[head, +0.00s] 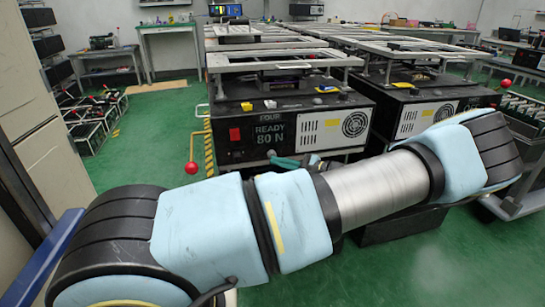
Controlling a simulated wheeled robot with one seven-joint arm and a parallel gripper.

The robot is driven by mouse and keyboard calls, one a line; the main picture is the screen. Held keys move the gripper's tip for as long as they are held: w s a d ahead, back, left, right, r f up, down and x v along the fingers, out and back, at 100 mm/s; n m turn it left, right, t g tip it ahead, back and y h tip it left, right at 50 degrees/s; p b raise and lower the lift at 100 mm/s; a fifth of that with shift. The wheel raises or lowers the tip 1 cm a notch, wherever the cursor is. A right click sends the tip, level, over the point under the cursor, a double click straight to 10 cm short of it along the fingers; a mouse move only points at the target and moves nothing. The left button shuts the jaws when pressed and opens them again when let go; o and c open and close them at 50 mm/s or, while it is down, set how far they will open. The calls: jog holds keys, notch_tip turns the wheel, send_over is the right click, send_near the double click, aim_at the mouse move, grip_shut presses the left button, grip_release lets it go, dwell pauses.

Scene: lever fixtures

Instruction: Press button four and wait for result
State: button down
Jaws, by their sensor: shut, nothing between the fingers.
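A black machine box labelled FOUR (285,112) stands ahead of me in the head view, with a dark display reading "READY 80 N" (270,137) on its front. My arm spans the lower picture from left to right, in front of the machine's lower part. I cannot make out my gripper; no fingertips show, and none are seen at the button.
A red ball knob (190,168) hangs on a rod left of the machine. A similar machine (425,118) stands to the right, with another red knob (505,84) near it. Open green floor (150,120) lies left, with racks (90,118) beyond.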

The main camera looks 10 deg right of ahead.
jog(key=shift+w+a, duration=0.1)
jog(key=shift+w, duration=0.4)
dwell(0.6)
jog(key=shift+s, duration=0.1)
jog(key=shift+s+p, duration=0.35)
jog(key=shift+s, duration=0.5)
jog(key=shift+s, duration=0.1)
jog(key=shift+s+d+r+p, duration=0.15)
jog(key=shift+s+p, duration=0.15)
jog(key=shift+s, duration=0.3)
jog(key=shift+s+d+f+p, duration=0.1)
jog(key=shift+s+p, duration=0.15)
jog(key=shift+s, duration=0.4)
jog(key=shift+s+d+r+p, duration=0.15)
jog(key=shift+s+p, duration=0.15)
jog(key=shift+s, duration=0.3)
jog(key=shift+s+f, duration=0.2)
jog(key=shift+s, duration=0.35)
